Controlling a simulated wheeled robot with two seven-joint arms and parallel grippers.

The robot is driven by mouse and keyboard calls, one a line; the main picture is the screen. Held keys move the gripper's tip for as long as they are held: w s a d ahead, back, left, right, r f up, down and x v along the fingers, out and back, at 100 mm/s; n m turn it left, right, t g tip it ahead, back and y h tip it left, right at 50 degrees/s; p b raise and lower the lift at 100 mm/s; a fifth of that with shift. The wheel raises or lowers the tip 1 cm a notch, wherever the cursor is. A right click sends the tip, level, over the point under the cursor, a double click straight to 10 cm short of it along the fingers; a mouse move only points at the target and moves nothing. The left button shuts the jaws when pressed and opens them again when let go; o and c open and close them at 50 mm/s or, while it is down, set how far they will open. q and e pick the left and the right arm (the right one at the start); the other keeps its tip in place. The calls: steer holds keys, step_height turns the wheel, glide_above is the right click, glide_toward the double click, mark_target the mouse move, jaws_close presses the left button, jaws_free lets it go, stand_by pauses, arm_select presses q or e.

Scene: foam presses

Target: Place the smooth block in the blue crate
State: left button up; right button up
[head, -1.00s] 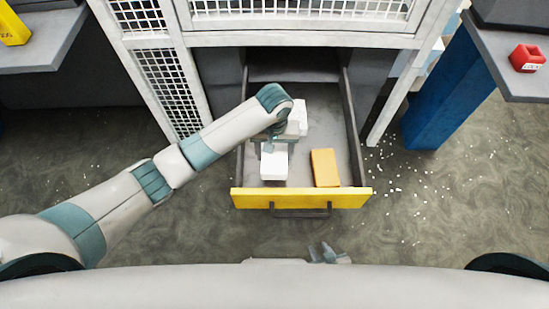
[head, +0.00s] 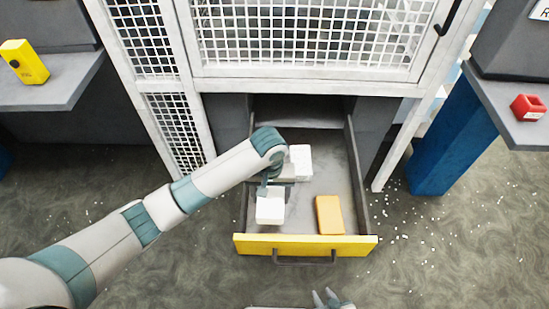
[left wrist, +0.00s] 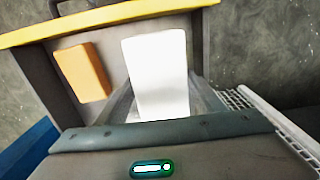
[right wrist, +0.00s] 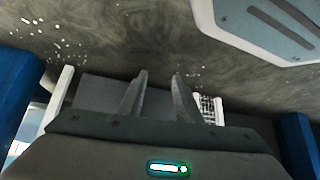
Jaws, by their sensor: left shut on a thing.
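A plain white block (head: 270,211) is in the open drawer (head: 352,190), near its yellow front. My left gripper (head: 270,189) is shut on this block, which also shows between the fingers in the left wrist view (left wrist: 158,65). I cannot tell whether the block touches the drawer floor. A second white block (head: 301,160) lies further back, partly hidden by my left arm. An orange block (head: 329,214) lies to the right of the held block. My right gripper (right wrist: 159,78) is open and empty, low at the front in the head view (head: 326,298). No blue crate shows.
A white mesh cage (head: 300,45) stands above the drawer. A grey ledge with a yellow box (head: 24,62) is at left. Another grey ledge with a red box (head: 528,107) rests on a blue post (head: 445,140) at right. White bits litter the floor, which is otherwise open.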

arm_select(q)
steer(key=s+a+r, duration=0.5)
steer(key=a, duration=0.4)
steer(key=s+a+r, duration=0.4)
steer(key=s+a, duration=0.1)
steer(key=a, duration=0.4)
steer(key=shift+s+r, duration=0.15)
steer(key=shift+r, duration=0.25)
arm_select(e)
steer(key=shift+w, duration=0.1)
